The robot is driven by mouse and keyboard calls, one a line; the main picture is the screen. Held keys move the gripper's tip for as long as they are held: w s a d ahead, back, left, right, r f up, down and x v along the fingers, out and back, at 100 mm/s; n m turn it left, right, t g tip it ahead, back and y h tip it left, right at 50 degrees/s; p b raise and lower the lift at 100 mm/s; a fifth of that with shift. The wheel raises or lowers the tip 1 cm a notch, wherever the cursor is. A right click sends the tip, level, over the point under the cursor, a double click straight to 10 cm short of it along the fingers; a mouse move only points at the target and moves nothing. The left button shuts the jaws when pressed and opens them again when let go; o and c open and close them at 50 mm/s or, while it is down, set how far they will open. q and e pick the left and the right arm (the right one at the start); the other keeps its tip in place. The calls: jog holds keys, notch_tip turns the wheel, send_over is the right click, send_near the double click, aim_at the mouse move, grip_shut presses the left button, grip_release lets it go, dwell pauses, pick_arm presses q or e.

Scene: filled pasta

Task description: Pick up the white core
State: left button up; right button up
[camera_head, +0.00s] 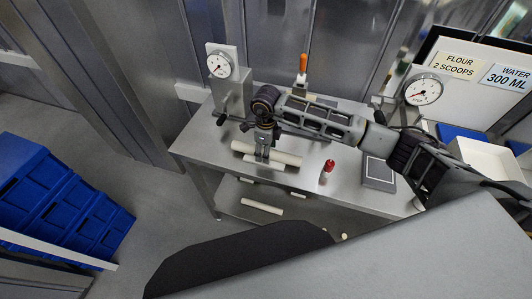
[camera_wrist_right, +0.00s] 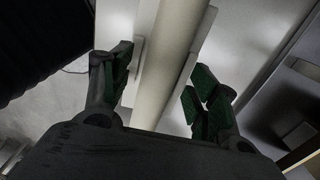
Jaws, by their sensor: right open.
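The white core (camera_head: 285,157) is a long pale cylinder lying near the front edge of the steel table, with its middle hidden behind my right gripper in the head view. My right gripper (camera_head: 262,153) points down over the core's middle. In the right wrist view, the core (camera_wrist_right: 163,62) runs between the two green-padded fingers of my right gripper (camera_wrist_right: 163,78). The fingers are open, with a gap visible on the right side. Whether the left finger touches the core I cannot tell. My left gripper is not in view.
A second pale cylinder (camera_head: 262,207) lies on the lower shelf. A red-capped bottle (camera_head: 327,172) and a dark grey flat block (camera_head: 379,173) are right of the core. Gauges (camera_head: 220,65) and (camera_head: 423,90) stand behind. Blue crates (camera_head: 60,200) are at left.

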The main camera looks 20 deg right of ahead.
jog(key=c, duration=1.2)
jog(key=shift+r, duration=0.1)
jog(key=shift+r+b, duration=0.85)
jog(key=shift+r, duration=4.1)
